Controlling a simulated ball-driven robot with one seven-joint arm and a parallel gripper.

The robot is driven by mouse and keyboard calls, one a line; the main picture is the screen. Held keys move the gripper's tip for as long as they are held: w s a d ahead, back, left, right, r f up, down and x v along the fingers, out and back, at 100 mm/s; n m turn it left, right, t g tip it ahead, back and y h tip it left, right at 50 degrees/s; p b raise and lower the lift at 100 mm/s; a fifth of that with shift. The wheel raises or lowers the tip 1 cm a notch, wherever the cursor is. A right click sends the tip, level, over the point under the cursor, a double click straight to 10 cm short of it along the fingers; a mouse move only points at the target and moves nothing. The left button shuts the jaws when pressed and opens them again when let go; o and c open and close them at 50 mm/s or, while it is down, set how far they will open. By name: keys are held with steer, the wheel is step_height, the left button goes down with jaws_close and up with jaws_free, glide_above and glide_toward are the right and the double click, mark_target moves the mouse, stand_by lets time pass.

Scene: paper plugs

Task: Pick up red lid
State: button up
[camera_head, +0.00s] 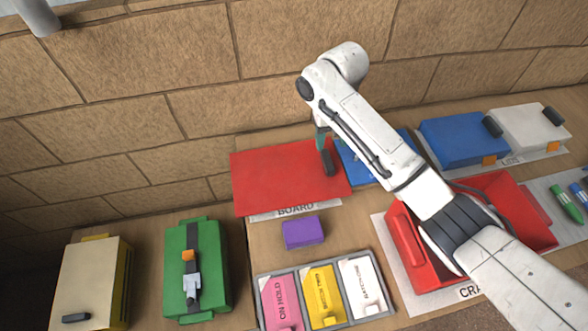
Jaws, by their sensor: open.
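The red lid (275,185) is a flat red panel at the middle of the camera_head view, behind the label reading BOARD. A dark handle (328,161) stands near its right side. My gripper (322,142) points down at the top of this handle. Only a small greenish part of it shows below my white arm; its fingertips are mostly hidden. I cannot tell whether it touches the handle.
A red open crate (405,246) stands under my arm at right. A blue panel (358,170) lies right of the red lid. A purple block (303,232) and a tray (325,325) of tags lie in front. Green (178,245) and cream (85,280) boxes stand left; a brick wall closes the back.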

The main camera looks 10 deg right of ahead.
mark_target(328, 159)
steer(key=shift+s+a+f+p, duration=0.1)
steer(key=shift+f+p, duration=0.2)
steer(key=shift+f, duration=1.25)
steer(key=shift+s+a+f+p, duration=0.1)
steer(key=shift+f+p, duration=0.15)
steer(key=shift+f, duration=1.3)
jaws_close()
